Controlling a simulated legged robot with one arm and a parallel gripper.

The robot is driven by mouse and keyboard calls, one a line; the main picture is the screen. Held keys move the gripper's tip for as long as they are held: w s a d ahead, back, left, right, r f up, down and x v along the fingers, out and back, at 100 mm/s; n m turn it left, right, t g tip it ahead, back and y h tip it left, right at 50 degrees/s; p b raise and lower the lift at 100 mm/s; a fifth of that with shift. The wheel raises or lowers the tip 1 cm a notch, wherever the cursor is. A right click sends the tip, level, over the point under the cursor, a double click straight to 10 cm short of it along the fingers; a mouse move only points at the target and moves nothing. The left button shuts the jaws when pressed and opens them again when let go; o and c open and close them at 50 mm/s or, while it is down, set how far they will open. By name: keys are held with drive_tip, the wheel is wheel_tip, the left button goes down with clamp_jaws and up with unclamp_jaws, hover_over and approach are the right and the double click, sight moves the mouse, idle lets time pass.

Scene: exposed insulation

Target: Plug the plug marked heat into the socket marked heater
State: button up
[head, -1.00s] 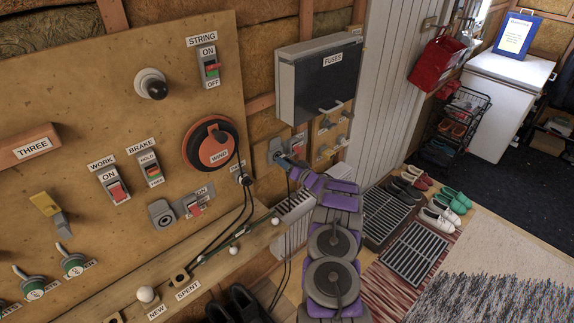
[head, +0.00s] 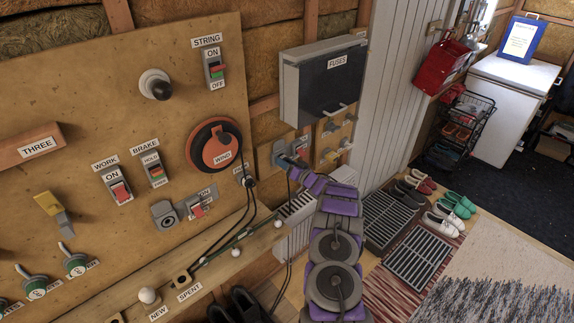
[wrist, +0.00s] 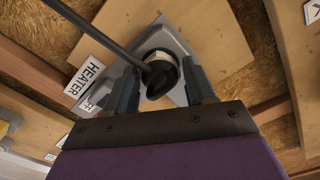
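In the wrist view, a black plug (wrist: 160,78) with a thick dark cable sits at the grey socket (wrist: 178,38), beside the label HEATER (wrist: 88,80). It looks seated, but its full depth is hidden. In the head view my gripper (head: 291,162) is at the grey socket plate (head: 279,150) below the fuse box; the plug is too small to make out there.
The grey fuse box (head: 322,80) hangs just above my gripper. The switch board (head: 100,100) is to the left, with black cables hanging from it. A white radiator (head: 300,215) is below. Shoes and floor grates (head: 418,255) lie at right.

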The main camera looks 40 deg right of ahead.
drive_tip(key=shift+o, duration=1.3)
drive_tip(key=shift+s+d+r, duration=0.1)
drive_tip(key=shift+s+d, duration=0.05)
drive_tip(key=shift+s, duration=0.45)
drive_tip(key=s+d+p, duration=0.1)
drive_tip(key=s+p, duration=0.1)
drive_tip(key=s, duration=1.4)
drive_tip(key=shift+p, duration=0.3)
drive_tip(key=shift+d, duration=0.1)
